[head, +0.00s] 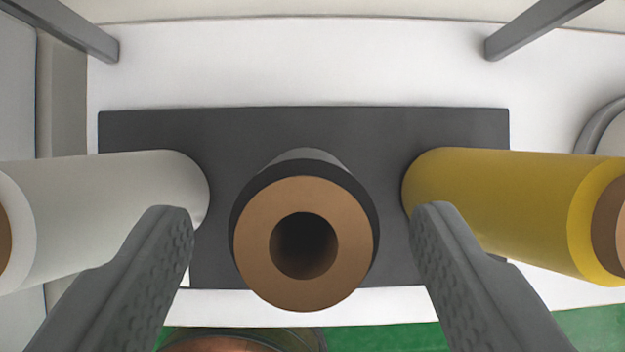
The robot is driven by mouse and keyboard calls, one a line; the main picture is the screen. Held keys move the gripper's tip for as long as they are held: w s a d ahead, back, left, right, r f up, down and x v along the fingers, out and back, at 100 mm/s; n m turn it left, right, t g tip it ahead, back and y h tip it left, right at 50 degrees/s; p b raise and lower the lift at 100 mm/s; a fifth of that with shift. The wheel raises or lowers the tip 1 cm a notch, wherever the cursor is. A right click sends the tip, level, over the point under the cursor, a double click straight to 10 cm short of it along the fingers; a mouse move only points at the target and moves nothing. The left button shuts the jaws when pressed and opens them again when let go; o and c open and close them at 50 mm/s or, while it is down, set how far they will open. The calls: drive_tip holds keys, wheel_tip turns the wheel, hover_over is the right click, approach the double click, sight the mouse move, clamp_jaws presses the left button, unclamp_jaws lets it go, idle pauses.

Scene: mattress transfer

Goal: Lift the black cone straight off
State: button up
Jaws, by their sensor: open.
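The black cone (306,163) stands in the middle of the head view, seen almost end-on from above. Its near end shows a brown ring around a dark hole. It stands on a dark grey rectangular base (150,128). My gripper (303,212) is open, with one textured grey finger to the left of the cone and one to the right. A gap shows between each finger and the cone, so neither appears to touch it. The lower side of the cone is hidden.
A white cone (105,205) stands close on the left and a yellow cone (500,205) close on the right, each beside a finger. The base lies on a white surface (300,60). Green floor (385,338) and a partly hidden round brown object (235,342) show below.

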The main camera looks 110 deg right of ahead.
drive_tip(key=x, duration=0.2)
drive_tip(key=shift+w+f, duration=0.15)
drive_tip(key=shift+f, duration=0.2)
clamp_jaws()
wheel_tip(320, 180, up, 10)
idle(0.6)
